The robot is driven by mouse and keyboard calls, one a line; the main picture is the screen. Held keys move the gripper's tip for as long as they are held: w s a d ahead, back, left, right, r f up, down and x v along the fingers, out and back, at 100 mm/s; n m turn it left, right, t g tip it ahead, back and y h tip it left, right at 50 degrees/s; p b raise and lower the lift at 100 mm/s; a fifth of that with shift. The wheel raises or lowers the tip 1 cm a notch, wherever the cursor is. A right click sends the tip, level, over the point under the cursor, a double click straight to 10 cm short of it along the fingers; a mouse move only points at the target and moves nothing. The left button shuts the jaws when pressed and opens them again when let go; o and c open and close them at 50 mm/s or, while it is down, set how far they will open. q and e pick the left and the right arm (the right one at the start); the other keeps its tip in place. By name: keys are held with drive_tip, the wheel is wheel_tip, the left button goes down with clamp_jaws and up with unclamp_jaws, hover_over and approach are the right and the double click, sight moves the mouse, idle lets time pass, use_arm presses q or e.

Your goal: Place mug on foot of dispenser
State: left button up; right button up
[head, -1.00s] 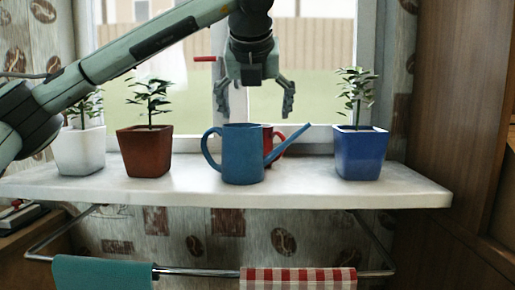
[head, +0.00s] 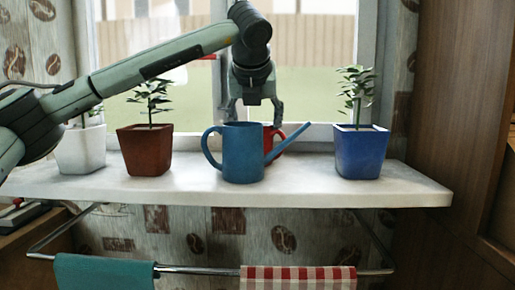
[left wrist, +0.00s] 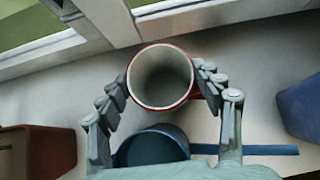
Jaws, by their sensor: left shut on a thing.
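The red mug (head: 272,138) stands on the white windowsill, mostly hidden behind the blue watering can (head: 242,153) in the head view. In the left wrist view the mug (left wrist: 160,78) shows from above, upright, with a pale, empty inside and a red rim. My left gripper (head: 254,118) reaches down from above behind the can. In the wrist view its fingers (left wrist: 163,82) are closed on opposite sides of the mug. My right gripper is not in view. I see no dispenser in these views.
The watering can (left wrist: 152,147) is close beside the mug, its spout pointing right. Brown (head: 145,152), white (head: 82,152) and blue (head: 361,153) plant pots stand on the sill (head: 310,188). The window is behind. Towels hang on a rail below.

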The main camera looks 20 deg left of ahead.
use_arm(q)
drive_tip(key=c, duration=0.9)
drive_tip(key=shift+c, duration=0.7)
drive_tip(key=shift+r, duration=0.15)
